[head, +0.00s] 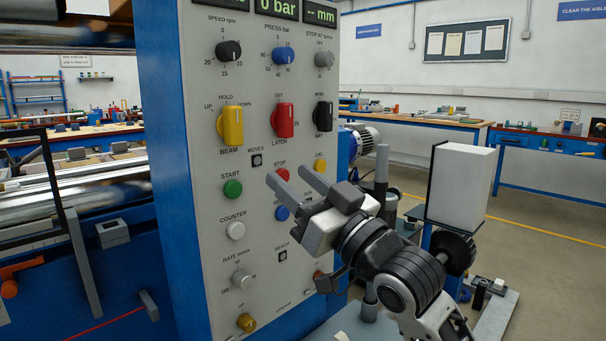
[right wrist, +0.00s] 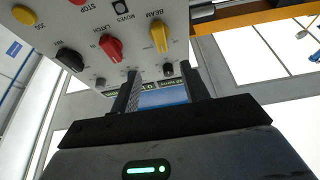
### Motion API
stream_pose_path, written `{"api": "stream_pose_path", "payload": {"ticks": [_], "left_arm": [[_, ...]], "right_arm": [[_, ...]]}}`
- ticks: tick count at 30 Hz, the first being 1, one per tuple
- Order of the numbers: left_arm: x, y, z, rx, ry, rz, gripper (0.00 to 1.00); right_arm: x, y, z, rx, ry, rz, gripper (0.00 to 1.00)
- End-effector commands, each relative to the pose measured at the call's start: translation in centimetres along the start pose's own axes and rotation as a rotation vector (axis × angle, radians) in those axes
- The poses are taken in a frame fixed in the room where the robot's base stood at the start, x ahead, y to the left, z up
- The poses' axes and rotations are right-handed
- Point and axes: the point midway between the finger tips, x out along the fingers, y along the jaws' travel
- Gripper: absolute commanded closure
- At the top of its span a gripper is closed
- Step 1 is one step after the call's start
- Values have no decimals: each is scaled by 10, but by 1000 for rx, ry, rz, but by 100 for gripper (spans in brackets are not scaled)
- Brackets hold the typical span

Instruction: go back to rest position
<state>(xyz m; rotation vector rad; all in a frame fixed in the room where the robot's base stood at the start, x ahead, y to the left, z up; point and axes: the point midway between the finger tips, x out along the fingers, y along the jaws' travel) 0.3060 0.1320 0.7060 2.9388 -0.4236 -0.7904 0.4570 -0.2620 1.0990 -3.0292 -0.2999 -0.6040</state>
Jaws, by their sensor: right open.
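My right gripper (head: 288,178) is in front of the lower right part of the grey control panel (head: 205,180). Its two parallel fingers are apart, with nothing between them, and point up and left at the panel. The fingers partly cover the area around the red STOP button (head: 280,172). I cannot tell the gap to the panel. In the right wrist view, the open fingers (right wrist: 160,78) stand before the panel face, with the yellow knob (right wrist: 159,38) and red knob (right wrist: 111,48) beyond. My left gripper is not in view.
The blue-sided winder with a shiny roller (head: 70,203) stands left of the panel. A white box (head: 461,184) on a stand is close to the right of my right arm. A motor (head: 362,138) sits behind the panel. Open floor (head: 530,245) lies at right, before the benches.

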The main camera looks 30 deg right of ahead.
Motion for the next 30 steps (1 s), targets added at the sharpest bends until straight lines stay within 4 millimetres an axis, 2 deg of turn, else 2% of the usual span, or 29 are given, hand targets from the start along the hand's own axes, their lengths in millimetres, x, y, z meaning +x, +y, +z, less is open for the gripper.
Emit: {"api": "stream_pose_path", "payload": {"ticks": [20, 22, 23, 26, 29, 30], "left_arm": [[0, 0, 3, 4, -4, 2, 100], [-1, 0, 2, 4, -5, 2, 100], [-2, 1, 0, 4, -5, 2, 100], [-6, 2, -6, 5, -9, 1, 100], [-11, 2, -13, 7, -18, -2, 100], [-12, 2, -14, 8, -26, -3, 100]], "right_arm": [[-2, -3, 3, 4, -1, -8, 55], [-3, -3, 9, 7, -17, -7, 55], [-3, -4, 15, 10, -33, -5, 55], [-9, -9, 52, 25, -129, 4, 55], [-30, -22, 112, 44, -288, 13, 55], [-44, -30, 138, 50, -360, 14, 55]]}}
